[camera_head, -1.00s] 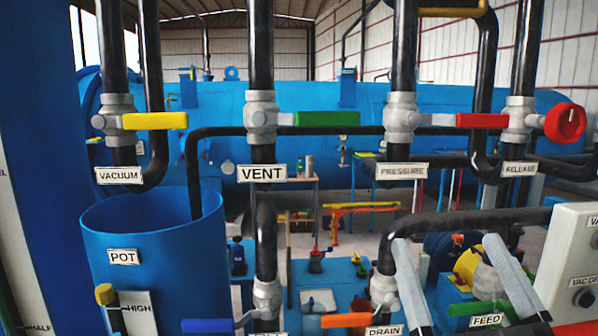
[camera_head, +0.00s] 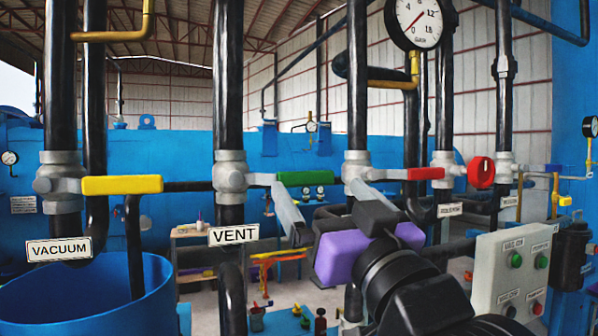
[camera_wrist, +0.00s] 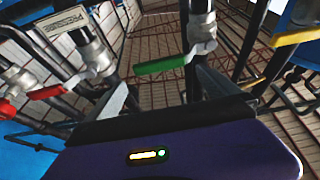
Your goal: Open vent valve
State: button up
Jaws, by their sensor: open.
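The vent valve (camera_head: 230,172) sits on a black vertical pipe above the VENT label (camera_head: 233,235). Its green handle (camera_head: 307,178) lies level, pointing right from the valve. My gripper (camera_head: 319,190), with a purple body, is just below and in front of this handle, its two grey fingers spread apart and pointing toward the valves. In the wrist view, the green handle (camera_wrist: 175,65) shows beyond and between the open fingertips (camera_wrist: 164,82). Nothing is held between the fingers. Whether a finger touches the handle cannot be told.
The vacuum valve's yellow handle (camera_head: 122,185) is to the left and a red handle (camera_head: 425,174) to the right. A red knob (camera_head: 481,172), a pressure gauge (camera_head: 415,20) and a control box (camera_head: 515,275) stand right. Black vertical pipes crowd the space. A blue pot (camera_head: 90,300) is lower left.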

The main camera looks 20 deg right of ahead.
aim_at(308, 175)
jog(key=p+x, duration=0.1)
jog(key=x, duration=0.6)
